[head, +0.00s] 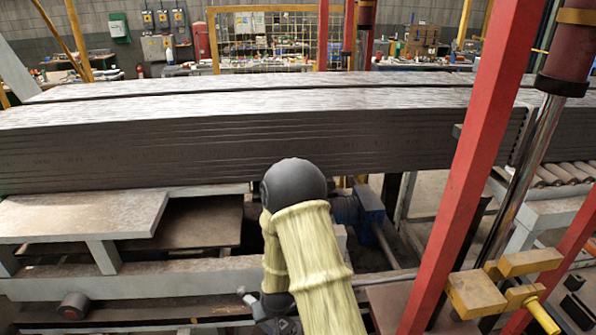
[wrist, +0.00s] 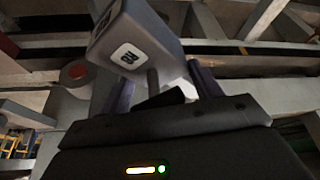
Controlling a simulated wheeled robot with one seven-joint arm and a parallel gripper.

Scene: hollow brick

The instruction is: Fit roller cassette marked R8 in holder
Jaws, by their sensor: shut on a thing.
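In the wrist view, a grey box-shaped cassette (wrist: 158,40) with white label patches sits between the two fingers of my gripper (wrist: 160,82), tilted in the picture. A dark round pin or shaft shows under the cassette between the fingers. In the head view my arm's yellow-sleeved link hides most of the gripper, low in the middle. I cannot pick out the holder in either view.
A long stack of grey slabs (head: 230,140) spans the head view behind my arm. A grey steel frame (head: 150,283) lies below it. A red post (head: 475,150) and a yellow block fitting (head: 474,294) stand close on the right. Rollers (head: 565,173) lie beyond.

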